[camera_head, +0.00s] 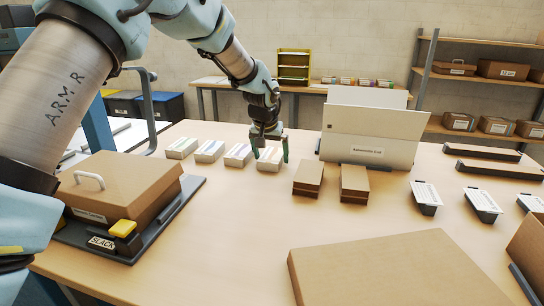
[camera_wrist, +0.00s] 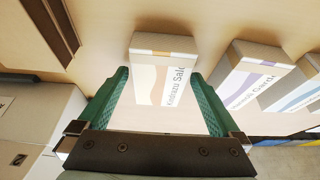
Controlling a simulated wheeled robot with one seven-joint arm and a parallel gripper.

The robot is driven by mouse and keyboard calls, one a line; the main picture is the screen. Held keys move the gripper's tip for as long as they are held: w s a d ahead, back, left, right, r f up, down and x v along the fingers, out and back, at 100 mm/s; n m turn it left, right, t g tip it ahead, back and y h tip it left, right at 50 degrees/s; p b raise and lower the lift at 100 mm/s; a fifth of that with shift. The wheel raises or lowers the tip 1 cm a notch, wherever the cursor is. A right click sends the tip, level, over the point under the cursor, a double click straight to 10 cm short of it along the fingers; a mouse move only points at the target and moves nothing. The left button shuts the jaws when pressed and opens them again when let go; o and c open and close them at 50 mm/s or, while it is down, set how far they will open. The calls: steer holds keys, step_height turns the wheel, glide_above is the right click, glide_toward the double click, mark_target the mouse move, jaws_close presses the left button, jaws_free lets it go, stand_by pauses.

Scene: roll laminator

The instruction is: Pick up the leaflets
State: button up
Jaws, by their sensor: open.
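Several leaflet stacks stand in a row at the back left of the table, among them a far-left one (camera_head: 181,147), a second (camera_head: 209,150) and a third (camera_head: 238,154). They are pale blocks with coloured stripes. My gripper (camera_head: 270,152) is open over the rightmost leaflet stack (camera_head: 270,163). In the wrist view this stack (camera_wrist: 163,72) has a tan band and a label ending in "Sale". It lies between and just ahead of the green fingers (camera_wrist: 160,80). I cannot tell whether they touch it. Two other stacks, one with a purple stripe (camera_wrist: 250,78), lie to its right.
Two brown blocks (camera_head: 308,178) (camera_head: 355,182) stand right of the gripper, before an upright beige panel (camera_head: 374,135). A brown-covered unit (camera_head: 125,190) with a "SLACK" label is at left. A large cardboard box (camera_head: 395,270) fills the front right. The middle front is clear.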

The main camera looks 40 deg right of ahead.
steer(key=shift+f, duration=0.15)
steer(key=c, duration=1.4)
